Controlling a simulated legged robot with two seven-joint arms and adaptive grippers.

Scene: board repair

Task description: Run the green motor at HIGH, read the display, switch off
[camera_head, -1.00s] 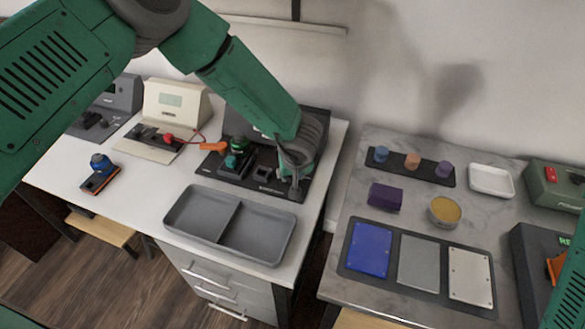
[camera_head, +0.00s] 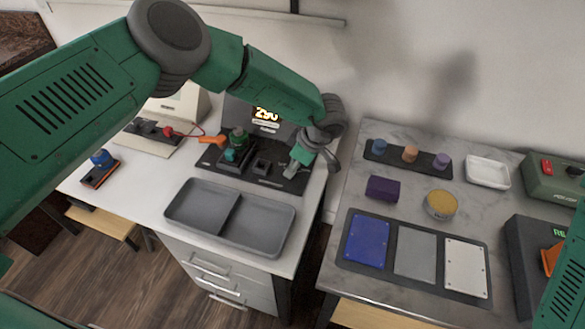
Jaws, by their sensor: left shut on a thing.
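The green motor (camera_head: 238,137) sits on the black base of the test stand (camera_head: 268,184). The stand's display (camera_head: 266,114) is lit in orange and looks like 290, but the last digit is hard to read and the arm is close beside it. My left gripper (camera_head: 292,170) is low at the right part of the stand's base, to the right of the motor. It is shut on a small control there, which the fingers hide. The switch position cannot be read. My right gripper is out of view.
A grey two-part tray (camera_head: 232,199) lies in front of the stand. A cream device (camera_head: 186,107) with red and orange leads and a blue-topped part (camera_head: 102,160) are to the left. The right table holds colored plates, a purple block (camera_head: 383,188) and a yellow-filled bowl (camera_head: 440,204).

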